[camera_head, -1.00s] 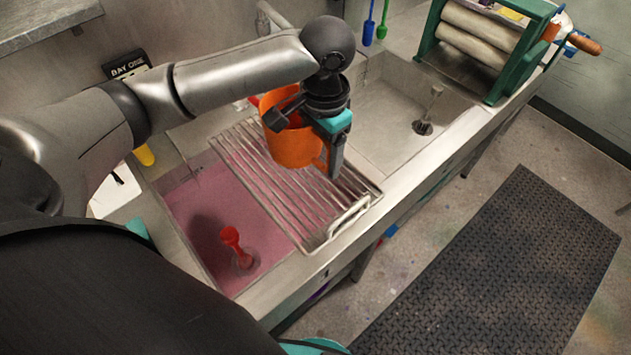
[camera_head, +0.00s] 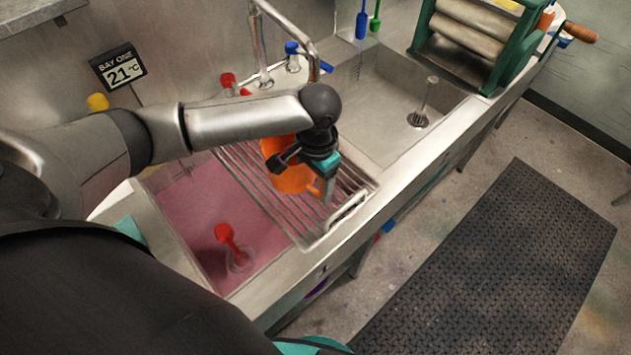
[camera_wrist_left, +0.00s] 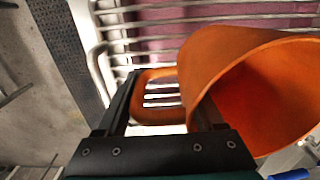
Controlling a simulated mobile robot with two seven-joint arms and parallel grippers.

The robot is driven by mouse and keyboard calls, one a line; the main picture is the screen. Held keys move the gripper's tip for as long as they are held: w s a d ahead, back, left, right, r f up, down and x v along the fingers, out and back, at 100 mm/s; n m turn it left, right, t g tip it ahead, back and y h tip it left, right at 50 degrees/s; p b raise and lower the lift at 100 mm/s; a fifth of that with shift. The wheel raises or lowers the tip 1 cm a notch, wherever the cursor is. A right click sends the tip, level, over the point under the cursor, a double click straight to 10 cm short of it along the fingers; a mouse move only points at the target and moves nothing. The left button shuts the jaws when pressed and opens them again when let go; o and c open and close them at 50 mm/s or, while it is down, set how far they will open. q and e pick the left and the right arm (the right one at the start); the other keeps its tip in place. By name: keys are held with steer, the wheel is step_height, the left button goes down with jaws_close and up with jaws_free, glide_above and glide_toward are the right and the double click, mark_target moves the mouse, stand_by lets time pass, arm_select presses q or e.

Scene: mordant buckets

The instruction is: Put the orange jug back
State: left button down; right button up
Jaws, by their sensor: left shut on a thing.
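The orange jug (camera_head: 285,181) is at the wire drain rack (camera_head: 347,209) that spans the sink's middle. It also shows in the left wrist view (camera_wrist_left: 222,60), mouth towards the camera, with the rack bars (camera_wrist_left: 180,14) behind it. My left gripper (camera_head: 326,188) is shut on the jug's handle, which shows between the fingers in the wrist view (camera_wrist_left: 160,104). The arm and gripper hide part of the jug in the head view. I cannot tell whether its base touches the bars. My right gripper is not in view.
The left basin holds pink liquid (camera_head: 200,210) and a red-topped tool (camera_head: 226,236). The right basin (camera_head: 385,115) is empty but for its drain fitting (camera_head: 418,118). A tap (camera_head: 259,45) stands behind the rack. A green-framed roller press (camera_head: 470,35) stands at the far right.

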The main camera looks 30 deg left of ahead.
arm_select(q)
steer(key=shift+c, duration=2.2)
jaws_free()
steer(key=shift+f, duration=0.15)
steer(key=o, duration=0.4)
steer(key=shift+o, duration=0.2)
step_height(320, 180, up, 12)
steer(key=shift+d+r+p, duration=0.15)
steer(key=shift+r+p, duration=0.05)
steer(key=shift+p, duration=0.65)
